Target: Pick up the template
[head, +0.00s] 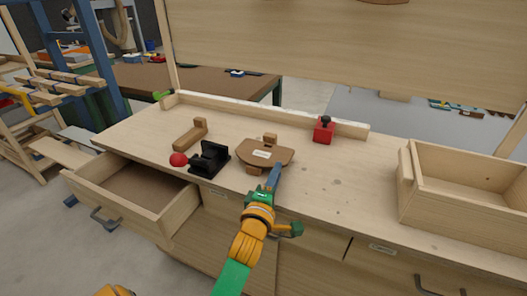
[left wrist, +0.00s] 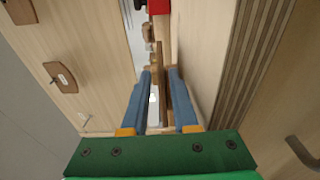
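The template (head: 269,152) is a flat brown fan-shaped board with a small white label, resting on the bench top near its front edge. Small wooden blocks show at its back and front edges. My left gripper (head: 274,175) reaches it from the front, its blue fingers at the template's near right edge. In the left wrist view, the template (left wrist: 163,88) appears edge-on as a thin brown strip between the two fingers (left wrist: 160,85). The fingers stand apart, with a visible gap on the strip's left side; contact on the right is unclear. My right gripper is not in view.
A black fixture with a red ball (head: 179,160) stands left of the template, by an open drawer (head: 150,205). A brown L-shaped piece (head: 190,136) and a red block (head: 323,131) lie further back. A wooden box (head: 465,195) stands right. The bench between is clear.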

